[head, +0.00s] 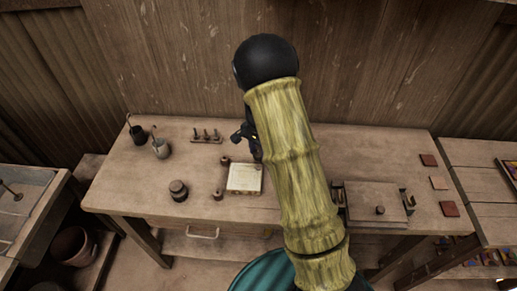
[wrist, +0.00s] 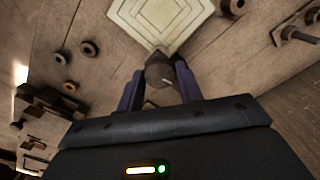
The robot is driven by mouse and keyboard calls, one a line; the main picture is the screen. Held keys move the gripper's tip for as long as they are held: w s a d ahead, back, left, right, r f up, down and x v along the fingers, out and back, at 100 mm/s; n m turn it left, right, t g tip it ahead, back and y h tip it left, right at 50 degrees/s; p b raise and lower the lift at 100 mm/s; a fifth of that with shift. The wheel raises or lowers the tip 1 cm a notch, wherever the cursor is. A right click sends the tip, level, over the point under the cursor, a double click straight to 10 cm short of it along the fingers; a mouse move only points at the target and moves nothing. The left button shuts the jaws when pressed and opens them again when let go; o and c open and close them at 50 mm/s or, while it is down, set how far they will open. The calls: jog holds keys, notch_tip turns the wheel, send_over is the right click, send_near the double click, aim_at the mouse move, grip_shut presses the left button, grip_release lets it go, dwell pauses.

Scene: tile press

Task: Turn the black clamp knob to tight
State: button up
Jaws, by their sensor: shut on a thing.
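In the wrist view a dark, rounded knob (wrist: 160,71) sits between the two purple fingers of my gripper (wrist: 160,85), which is shut on it. The knob lies beside one corner of a pale square plate (wrist: 160,18). In the head view the pale plate (head: 244,178) lies on the bench, and my gripper (head: 254,150) is at its far side. My own arm covers the area right of the plate there. I cannot make out the held knob in the head view, and I see no mark that tells how tight it is.
Two small round pieces (head: 225,160) (head: 217,195) stand by the plate. A dark jar (head: 178,190), two cups (head: 138,135) (head: 160,149) and a peg rack (head: 206,137) are to the left. A flat board with a small knob (head: 380,210) and several tiles (head: 438,183) are to the right.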

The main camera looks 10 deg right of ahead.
jog(key=shift+m+p, duration=0.3)
jog(key=shift+m, duration=0.7)
jog(key=o, duration=1)
jog(key=shift+r, duration=0.15)
notch_tip(320, 180, up, 17)
jog(key=shift+a+r+b, duration=0.1)
jog(key=shift+b, duration=1.15)
